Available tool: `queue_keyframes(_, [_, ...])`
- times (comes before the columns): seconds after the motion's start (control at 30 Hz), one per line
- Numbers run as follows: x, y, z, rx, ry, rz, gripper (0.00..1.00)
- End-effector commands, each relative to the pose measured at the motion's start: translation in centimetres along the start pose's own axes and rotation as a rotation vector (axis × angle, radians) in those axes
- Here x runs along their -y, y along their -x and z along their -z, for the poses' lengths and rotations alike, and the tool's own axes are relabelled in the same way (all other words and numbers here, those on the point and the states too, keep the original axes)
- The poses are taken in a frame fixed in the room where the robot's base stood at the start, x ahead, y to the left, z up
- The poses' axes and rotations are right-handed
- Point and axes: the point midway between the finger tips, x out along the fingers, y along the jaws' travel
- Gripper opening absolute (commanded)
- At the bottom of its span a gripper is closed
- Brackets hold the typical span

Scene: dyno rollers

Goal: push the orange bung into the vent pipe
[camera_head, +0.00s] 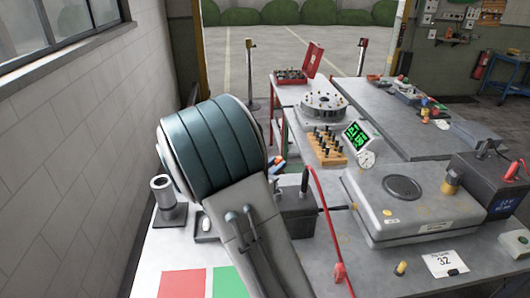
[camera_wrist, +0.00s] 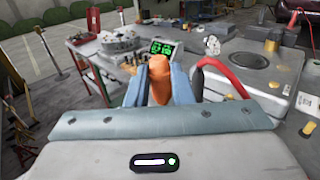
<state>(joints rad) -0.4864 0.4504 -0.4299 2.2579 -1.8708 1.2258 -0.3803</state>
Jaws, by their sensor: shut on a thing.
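My gripper (camera_wrist: 158,78) is shut on the orange bung (camera_wrist: 158,72), which stands between its two blue-grey fingers in the wrist view. In the head view the orange bung (camera_head: 274,161) and the fingertips (camera_head: 280,167) show only as a small patch just right of my arm. A short grey upright pipe (camera_head: 162,190) with a dark open top, apparently the vent pipe, stands on a square base at the bench's left side in the head view. The bung is well to the right of it and apart from it. I cannot make out the pipe in the wrist view.
A grey case (camera_head: 410,207) fills the bench's right. Behind are a wooden peg block (camera_head: 328,156) and a green-lit display (camera_head: 357,135). Red (camera_head: 183,284) and green (camera_head: 229,281) squares lie in front.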

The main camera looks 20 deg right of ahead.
Motion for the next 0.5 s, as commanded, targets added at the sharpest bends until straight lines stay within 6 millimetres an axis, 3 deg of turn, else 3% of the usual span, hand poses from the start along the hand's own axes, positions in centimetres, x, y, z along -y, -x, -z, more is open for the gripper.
queue_keyframes(0.27, [0.2,-0.2,0.7,0.011,0.0,0.006,0.0])
queue_keyframes(0.5, [0.2,-0.2,2.7,0.009,0.002,0.005,0.0])
